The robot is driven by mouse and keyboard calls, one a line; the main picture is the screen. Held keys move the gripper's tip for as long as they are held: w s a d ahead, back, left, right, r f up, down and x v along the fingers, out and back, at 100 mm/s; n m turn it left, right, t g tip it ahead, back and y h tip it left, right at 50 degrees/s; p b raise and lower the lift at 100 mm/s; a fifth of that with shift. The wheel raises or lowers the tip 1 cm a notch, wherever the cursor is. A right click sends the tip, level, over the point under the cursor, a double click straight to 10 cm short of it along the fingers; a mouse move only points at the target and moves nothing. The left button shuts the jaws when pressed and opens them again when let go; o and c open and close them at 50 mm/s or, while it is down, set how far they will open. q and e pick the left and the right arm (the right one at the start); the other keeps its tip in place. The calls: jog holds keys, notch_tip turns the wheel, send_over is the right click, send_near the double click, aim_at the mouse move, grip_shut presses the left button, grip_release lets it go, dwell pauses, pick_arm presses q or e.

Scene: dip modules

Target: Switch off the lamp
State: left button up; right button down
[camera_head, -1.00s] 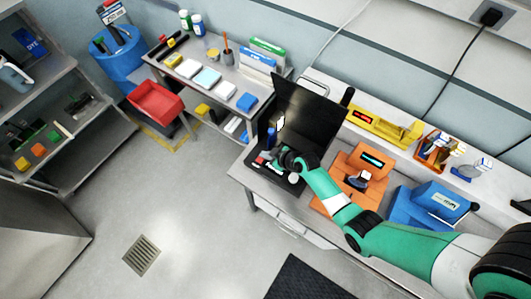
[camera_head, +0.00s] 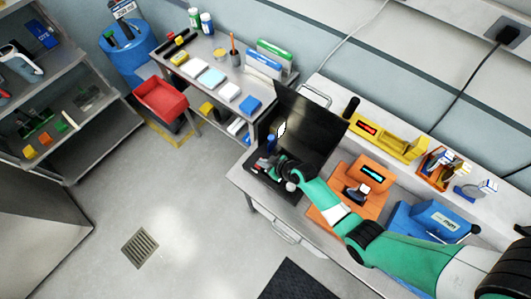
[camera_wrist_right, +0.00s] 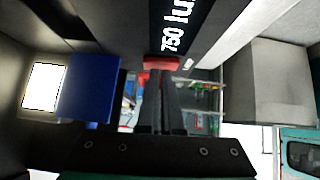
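The lamp is most likely the black unit with an upright dark panel (camera_head: 312,115) and a small white glow (camera_head: 282,129) at the left end of the bench. In the right wrist view a lit white patch (camera_wrist_right: 45,86) shows beside a blue block (camera_wrist_right: 86,88). A dark display reading "750 lu..." (camera_wrist_right: 175,28) stands beyond a red button-like part (camera_wrist_right: 162,62). My right gripper (camera_head: 276,166) is low over the unit's base. Its black fingers (camera_wrist_right: 160,82) look closed together and empty, with their tips close to the red part; contact is unclear. My left gripper is not in view.
An orange device (camera_head: 340,203), a blue device (camera_head: 425,218) and a yellow holder (camera_head: 388,138) stand on the bench to the right. A side table (camera_head: 215,62) with small boxes and a red bin (camera_head: 160,98) are at the left.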

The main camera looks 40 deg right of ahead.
jog(key=shift+s+a+f, duration=0.1)
jog(key=shift+a+f, duration=0.05)
jog(key=shift+a, duration=0.1)
jog(key=r+p, duration=0.5)
jog(key=shift+a+r, duration=0.15)
jog(key=shift+a, duration=0.05)
jog(key=p+v, duration=0.1)
jog(key=v, duration=0.8)
jog(key=shift+s+a, duration=0.25)
jog(key=shift+s, duration=0.1)
